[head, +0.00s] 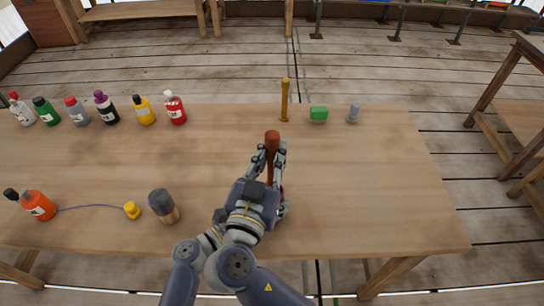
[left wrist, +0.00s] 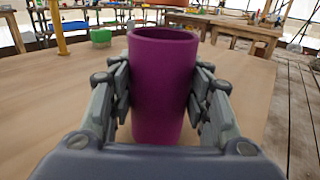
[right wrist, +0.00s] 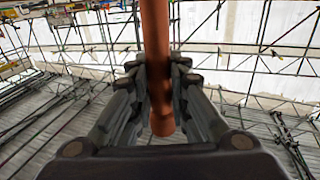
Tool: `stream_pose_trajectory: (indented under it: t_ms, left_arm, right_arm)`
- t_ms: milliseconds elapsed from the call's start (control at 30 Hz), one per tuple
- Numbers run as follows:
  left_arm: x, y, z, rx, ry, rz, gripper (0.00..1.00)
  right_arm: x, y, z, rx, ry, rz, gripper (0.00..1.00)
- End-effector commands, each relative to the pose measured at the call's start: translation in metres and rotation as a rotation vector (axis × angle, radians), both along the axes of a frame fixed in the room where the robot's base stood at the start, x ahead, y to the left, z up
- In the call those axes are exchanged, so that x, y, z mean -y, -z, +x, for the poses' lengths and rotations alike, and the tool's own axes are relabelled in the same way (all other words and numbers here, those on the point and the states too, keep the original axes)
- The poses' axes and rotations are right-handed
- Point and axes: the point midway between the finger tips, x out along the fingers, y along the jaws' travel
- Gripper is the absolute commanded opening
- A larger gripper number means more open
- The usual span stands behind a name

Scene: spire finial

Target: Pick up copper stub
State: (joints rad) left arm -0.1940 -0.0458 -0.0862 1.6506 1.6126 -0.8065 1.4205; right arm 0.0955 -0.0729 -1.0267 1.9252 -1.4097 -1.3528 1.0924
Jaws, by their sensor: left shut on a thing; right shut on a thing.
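The copper stub (head: 272,137) is a reddish-brown rod with a wider rounded top, standing roughly upright over the right-centre of the table. My right gripper (head: 273,165) is shut on it, and the right wrist view shows the copper stub (right wrist: 156,45) between both fingers (right wrist: 160,95), its lower end showing. My left gripper (head: 281,205) is lower and mostly hidden behind the other hand. In the left wrist view its fingers (left wrist: 160,95) are shut on a purple tapered cup (left wrist: 163,90), open at the top. Only a sliver of the purple cup (head: 283,191) shows in the head view.
On the wooden table (head: 390,190), a yellow post (head: 285,100), green block (head: 318,114) and grey piece (head: 354,112) stand at the back. Several bottles line the back left. An orange bottle (head: 38,205), yellow cap (head: 132,210) and dark-topped cylinder (head: 163,207) are front left. The right side is clear.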

Motion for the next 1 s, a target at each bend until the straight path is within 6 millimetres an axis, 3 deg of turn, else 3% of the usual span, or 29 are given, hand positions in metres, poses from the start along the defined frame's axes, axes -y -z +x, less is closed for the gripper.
stream_pose_trajectory:
  t_ms: [200, 600, 633, 700, 1000]
  left_arm:
    - [0.000, -0.019, 0.000, 0.002, 0.000, -0.001, 0.18]
    - [0.000, -0.021, 0.000, 0.002, 0.000, -0.001, 0.18]
    - [0.000, -0.021, 0.000, 0.002, 0.000, -0.001, 0.49]
    - [0.000, -0.021, 0.000, 0.002, 0.000, -0.001, 0.65]
    - [0.000, -0.021, 0.000, 0.001, 0.000, -0.001, 0.68]
  right_arm:
    - [0.000, -0.018, 0.000, 0.001, 0.000, 0.000, 0.00]
    - [0.000, -0.020, 0.000, 0.001, 0.000, 0.001, 0.00]
    - [0.000, -0.020, 0.000, 0.001, 0.000, 0.001, 0.00]
    - [0.000, -0.020, 0.000, 0.001, 0.000, 0.001, 0.00]
    - [0.000, -0.020, 0.000, 0.001, 0.000, 0.001, 0.00]
